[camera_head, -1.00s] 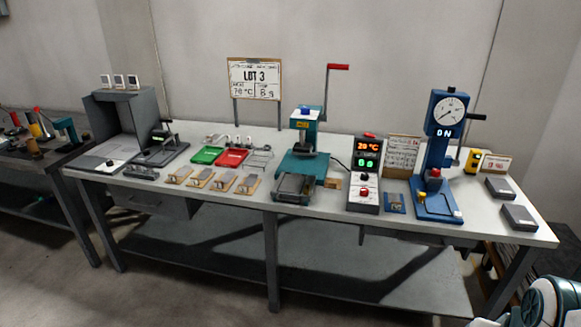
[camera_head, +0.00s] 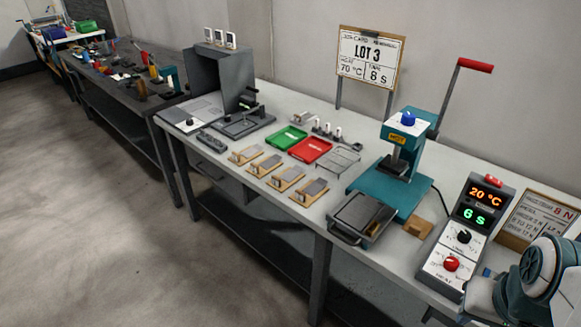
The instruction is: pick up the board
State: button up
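Several small wooden boards stand in a row along the front of the bench in the head view: one at the left (camera_head: 244,155), one beside it (camera_head: 265,165), a third (camera_head: 286,178), and one at the right end (camera_head: 309,192). Each carries a small grey piece. I cannot tell which of them is the board meant. Part of my white and teal arm shows at the lower right, over the right part of the bench. My gripper's fingers are not in view.
Behind the boards lie a green tray (camera_head: 287,138), a red tray (camera_head: 310,150) and a wire rack (camera_head: 338,160). To their right are a grey tray (camera_head: 362,216), a teal press (camera_head: 408,160) and a control box (camera_head: 463,235). Floor is clear at the left.

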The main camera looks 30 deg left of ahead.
aim_at(310, 189)
jog(key=u, duration=0.9)
jog(key=i, duration=0.95)
jog(key=u, duration=0.85)
